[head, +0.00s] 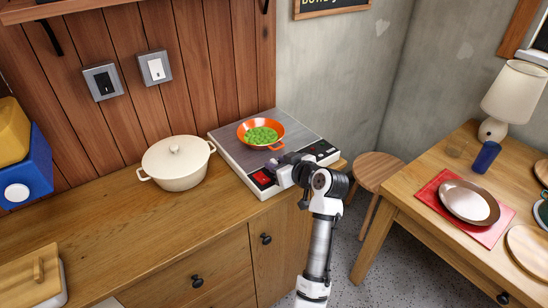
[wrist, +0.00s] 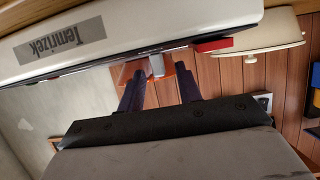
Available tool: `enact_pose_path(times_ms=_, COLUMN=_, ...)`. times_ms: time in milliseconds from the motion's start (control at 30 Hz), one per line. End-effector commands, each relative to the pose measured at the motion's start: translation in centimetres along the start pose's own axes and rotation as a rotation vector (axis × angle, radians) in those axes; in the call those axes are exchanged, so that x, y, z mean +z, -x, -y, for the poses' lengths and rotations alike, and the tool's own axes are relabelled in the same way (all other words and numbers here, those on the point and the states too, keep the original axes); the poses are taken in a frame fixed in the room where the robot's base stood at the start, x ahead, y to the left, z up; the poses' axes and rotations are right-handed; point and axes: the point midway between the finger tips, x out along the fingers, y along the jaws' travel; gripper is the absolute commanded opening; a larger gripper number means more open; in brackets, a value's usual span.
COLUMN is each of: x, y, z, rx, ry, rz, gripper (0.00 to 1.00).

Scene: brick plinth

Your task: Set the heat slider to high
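The hob (head: 235,158) has a grey top and a white body with a dark control strip along its front edge. In the wrist view its white front (wrist: 70,47) carries a "Temrizek" label. A small grey upright knob (wrist: 157,65), which looks like the heat slider, stands between my fingertips. I cannot tell whether they touch it. My gripper (head: 279,168) is over the control strip, with its two dark fingers apart in the wrist view (wrist: 160,80). It hides part of the strip in the head view, so the slider's setting cannot be read.
A red switch (head: 262,178) is left of my gripper on the strip. An orange pan with green pieces (head: 261,134) sits on the hob behind my gripper. A cream lidded pot (head: 176,163) stands left on the wooden counter (head: 110,215). A stool (head: 378,170) stands to the right.

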Motion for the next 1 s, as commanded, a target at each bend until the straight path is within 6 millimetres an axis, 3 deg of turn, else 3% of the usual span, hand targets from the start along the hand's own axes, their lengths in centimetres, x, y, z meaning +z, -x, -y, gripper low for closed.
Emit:
enact_pose_path(times_ms=200, x=-0.1, y=-2.1, z=0.0, rx=-0.002, ry=-0.001, rz=0.000, gripper=0.35)
enact_pose_path(times_ms=533, x=0.0, y=-2.5, z=0.0, rx=0.000, ry=-0.001, rz=-0.001, gripper=0.35)
enact_pose_path(times_ms=800, x=0.0, y=-2.4, z=0.0, rx=0.000, ry=-0.001, rz=-0.001, gripper=0.00)
enact_pose_path(times_ms=1000, x=0.0, y=-2.4, z=0.0, rx=0.000, ry=-0.001, rz=-0.001, gripper=0.00)
